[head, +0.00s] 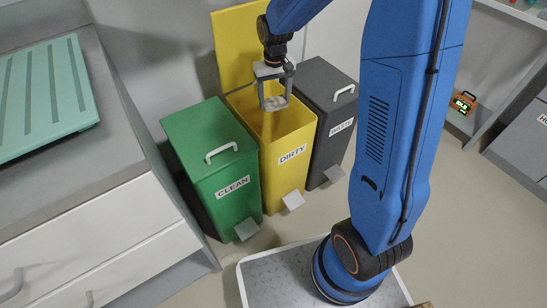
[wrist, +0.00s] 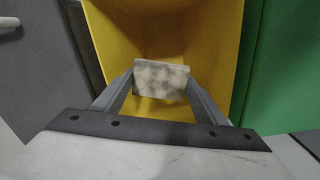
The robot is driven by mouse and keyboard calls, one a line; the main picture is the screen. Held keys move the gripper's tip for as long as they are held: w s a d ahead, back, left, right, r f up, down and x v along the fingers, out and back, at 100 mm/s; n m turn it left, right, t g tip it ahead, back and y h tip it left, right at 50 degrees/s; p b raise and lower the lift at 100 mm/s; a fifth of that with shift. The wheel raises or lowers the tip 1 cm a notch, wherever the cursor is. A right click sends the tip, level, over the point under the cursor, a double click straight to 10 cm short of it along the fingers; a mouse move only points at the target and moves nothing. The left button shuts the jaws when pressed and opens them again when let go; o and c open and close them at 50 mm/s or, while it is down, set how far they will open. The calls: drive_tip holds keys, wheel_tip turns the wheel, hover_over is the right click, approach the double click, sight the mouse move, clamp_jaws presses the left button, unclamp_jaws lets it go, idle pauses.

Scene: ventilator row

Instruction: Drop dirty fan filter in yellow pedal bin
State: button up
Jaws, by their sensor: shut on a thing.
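The yellow pedal bin (head: 289,165), labelled DIRTY, stands with its yellow lid (head: 232,45) raised upright at the back. My gripper (head: 275,103) is over the bin's open mouth, pointing down. It is shut on the fan filter (wrist: 161,80), a small pale pad with grey-brown blotches. In the wrist view the filter is between the two fingertips, with the yellow inside of the bin (wrist: 115,45) below and around it. The filter also shows small and pale in the head view (head: 275,102). How far it is above the bin's rim is hard to tell.
A closed green bin (head: 205,155) labelled CLEAN stands left of the yellow one. A closed dark grey bin (head: 325,85) labelled WASTE stands to its right. A counter with a green ribbed tray (head: 45,100) is at the left. Open floor lies at the right.

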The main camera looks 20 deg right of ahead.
drive_tip(key=o, duration=1.1)
wheel_tip(320, 180, up, 12)
idle(0.4)
